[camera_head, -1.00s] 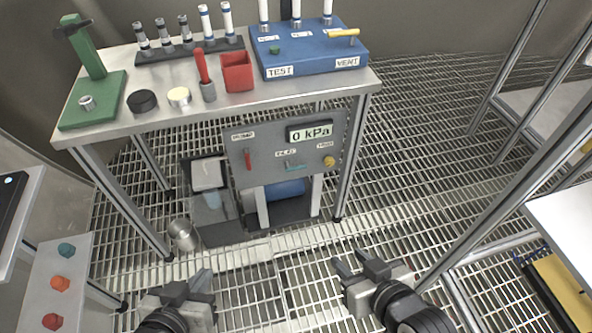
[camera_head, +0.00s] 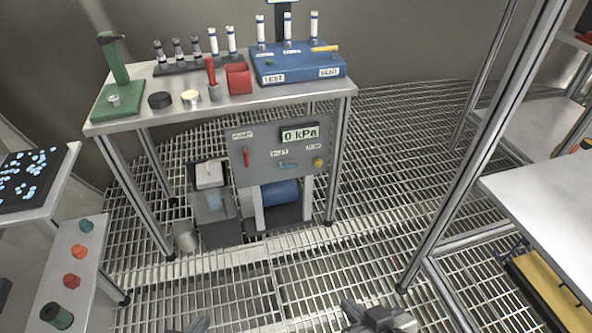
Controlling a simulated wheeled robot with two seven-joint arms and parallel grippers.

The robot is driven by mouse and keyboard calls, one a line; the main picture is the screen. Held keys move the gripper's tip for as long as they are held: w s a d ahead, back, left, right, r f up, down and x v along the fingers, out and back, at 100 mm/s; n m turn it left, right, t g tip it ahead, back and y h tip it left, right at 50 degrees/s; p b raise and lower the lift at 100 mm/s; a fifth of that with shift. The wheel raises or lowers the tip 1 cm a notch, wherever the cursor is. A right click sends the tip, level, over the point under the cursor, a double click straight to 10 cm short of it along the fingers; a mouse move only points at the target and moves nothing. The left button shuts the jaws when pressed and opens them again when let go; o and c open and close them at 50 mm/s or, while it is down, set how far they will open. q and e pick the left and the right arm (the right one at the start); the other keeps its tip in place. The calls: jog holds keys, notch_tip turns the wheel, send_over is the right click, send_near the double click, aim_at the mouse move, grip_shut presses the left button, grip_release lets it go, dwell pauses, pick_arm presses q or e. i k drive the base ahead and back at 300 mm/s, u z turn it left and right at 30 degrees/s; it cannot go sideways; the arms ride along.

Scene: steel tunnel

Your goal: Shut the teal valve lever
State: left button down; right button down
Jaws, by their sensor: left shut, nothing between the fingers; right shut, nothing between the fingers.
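The teal valve lever (camera_head: 288,166) is a small handle on the grey panel (camera_head: 258,166) under the table. It appears to lie roughly level, below a "0 kPa" display (camera_head: 299,133). A red lever (camera_head: 246,157) sits to its left and a yellow knob (camera_head: 318,162) to its right. My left gripper (camera_head: 197,325) barely shows at the bottom edge, shut and empty. My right gripper (camera_head: 360,312) is at the bottom, right of centre, shut and empty. Both are well apart from the panel.
Frame posts and shelves flank the right. Grating before the panel is clear.

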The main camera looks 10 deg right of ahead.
aim_at(281, 168)
jog(key=u, duration=0.65)
jog(key=i, duration=1.55)
jog(key=z, duration=0.55)
